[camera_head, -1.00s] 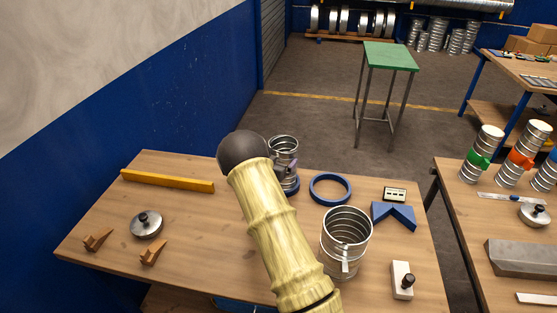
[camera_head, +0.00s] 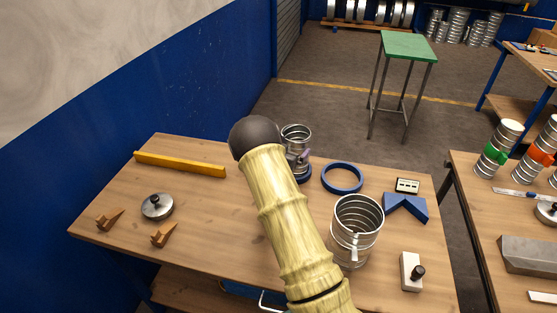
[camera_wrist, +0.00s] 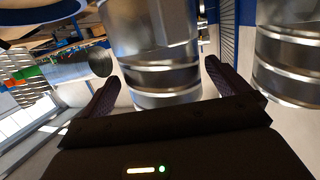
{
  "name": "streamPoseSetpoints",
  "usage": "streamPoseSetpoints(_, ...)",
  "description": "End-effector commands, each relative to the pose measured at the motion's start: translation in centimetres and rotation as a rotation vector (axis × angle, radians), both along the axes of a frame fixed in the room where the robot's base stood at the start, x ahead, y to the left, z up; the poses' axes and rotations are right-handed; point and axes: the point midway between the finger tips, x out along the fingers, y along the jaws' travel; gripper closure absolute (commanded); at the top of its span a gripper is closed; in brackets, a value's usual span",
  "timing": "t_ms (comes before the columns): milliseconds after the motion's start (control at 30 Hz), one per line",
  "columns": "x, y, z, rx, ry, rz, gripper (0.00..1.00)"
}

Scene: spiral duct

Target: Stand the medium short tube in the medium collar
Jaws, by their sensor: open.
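A short metal tube (camera_head: 296,134) stands upright at the back of the wooden table, partly behind my arm. A blue collar (camera_head: 304,175) shows at its foot; I cannot tell whether the tube sits inside it. My gripper is mostly hidden behind my arm in the head view, with a purplish finger beside this tube. In the wrist view my gripper (camera_wrist: 160,76) is open, with a ribbed metal tube (camera_wrist: 160,45) between or just beyond the fingers. An empty blue ring collar (camera_head: 342,178) lies flat to the right. A wider open metal tube (camera_head: 355,230) stands nearer.
A second metal tube (camera_wrist: 288,50) is close on the right in the wrist view. A blue angled block (camera_head: 405,208), a small gauge (camera_head: 407,186) and a white block (camera_head: 411,272) lie at the table's right. A yellow bar (camera_head: 180,164) lies at the back left.

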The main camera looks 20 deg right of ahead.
Motion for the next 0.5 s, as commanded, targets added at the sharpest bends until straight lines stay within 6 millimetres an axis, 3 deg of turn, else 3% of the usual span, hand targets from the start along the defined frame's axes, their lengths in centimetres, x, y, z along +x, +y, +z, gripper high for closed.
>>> streamPoseSetpoints(500, -6.2, 7.0, 1.6, 0.001, -0.001, 0.004, 0.00)
